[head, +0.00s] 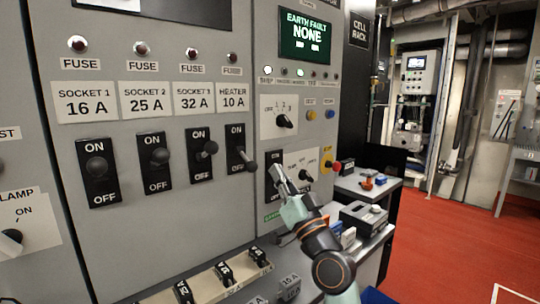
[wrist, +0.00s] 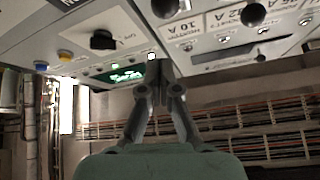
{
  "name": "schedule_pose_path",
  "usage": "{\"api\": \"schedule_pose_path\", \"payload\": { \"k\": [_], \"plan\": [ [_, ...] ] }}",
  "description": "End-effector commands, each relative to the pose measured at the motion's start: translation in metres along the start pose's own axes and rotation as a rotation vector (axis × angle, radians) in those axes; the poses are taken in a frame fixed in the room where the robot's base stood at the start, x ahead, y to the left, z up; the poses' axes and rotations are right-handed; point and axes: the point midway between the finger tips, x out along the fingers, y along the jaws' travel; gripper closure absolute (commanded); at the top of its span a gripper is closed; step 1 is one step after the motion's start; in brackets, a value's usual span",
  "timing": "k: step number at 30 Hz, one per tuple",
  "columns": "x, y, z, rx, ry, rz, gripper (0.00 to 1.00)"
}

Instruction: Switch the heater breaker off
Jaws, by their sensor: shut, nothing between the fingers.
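The heater breaker (head: 237,148) is the rightmost of the row of black switches on the grey panel, under the label HEATER 10 A. Its lever knob (head: 250,167) sits low, on the OFF side, sticking out to the right. In the wrist view, the heater knob (wrist: 165,8) is at the top edge, with its base cut off. My gripper (head: 277,170) is shut and empty, to the right of the heater knob in the head view and apart from it. In the wrist view, its joined fingertips (wrist: 154,66) are below the knob.
Socket breakers stand left of the heater: SOCKET 3 (head: 201,155), SOCKET 2 (head: 154,163) and SOCKET 1 (head: 98,174). Another black switch (head: 273,190) is right behind my gripper. A rotary knob (head: 285,121) and a red knob (head: 337,166) are to the right. The red floor (head: 450,215) is clear.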

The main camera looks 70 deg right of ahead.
Motion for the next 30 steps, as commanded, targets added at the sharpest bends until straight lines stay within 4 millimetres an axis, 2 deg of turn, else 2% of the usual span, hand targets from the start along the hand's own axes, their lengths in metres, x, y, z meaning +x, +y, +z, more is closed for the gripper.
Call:
{"api": "schedule_pose_path", "payload": {
  "k": [3,9,30],
  "plan": [
    [-0.023,0.002,0.004,0.0,0.002,0.001,1.0],
    [-0.042,0.003,0.007,-0.001,0.004,0.0,1.0],
    [-0.043,0.002,0.007,-0.001,0.005,-0.001,1.0]
  ]
}}
